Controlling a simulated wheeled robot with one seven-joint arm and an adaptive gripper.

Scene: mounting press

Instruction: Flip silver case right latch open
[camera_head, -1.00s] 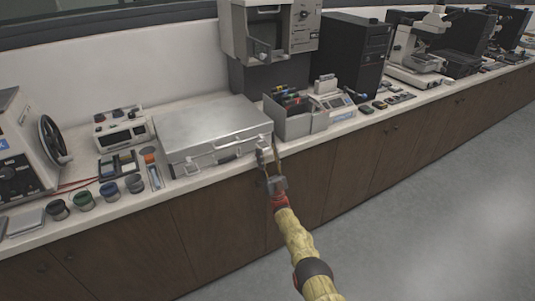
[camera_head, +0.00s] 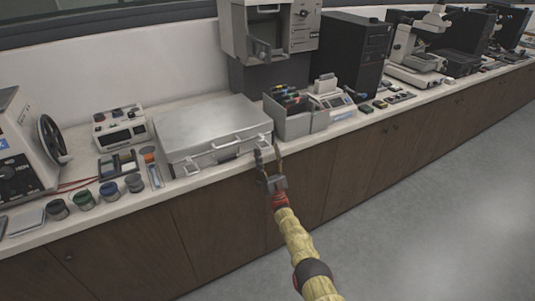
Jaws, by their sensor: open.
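The silver case (camera_head: 212,128) lies flat with its lid down on the counter, its front with the handle (camera_head: 226,142) facing me. A latch (camera_head: 191,168) shows at the left of its front. The right latch is near the front right corner, by my gripper, too small and partly covered to make out its state. My gripper (camera_head: 267,155) is open, its two fingers pointing up at the case's front right corner. I cannot tell whether a finger touches the case.
A grey bin with several coloured items (camera_head: 292,115) stands close to the right of the case. Small jars (camera_head: 84,200) and a white instrument (camera_head: 121,129) are to the left. The counter's front edge runs just below the case.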

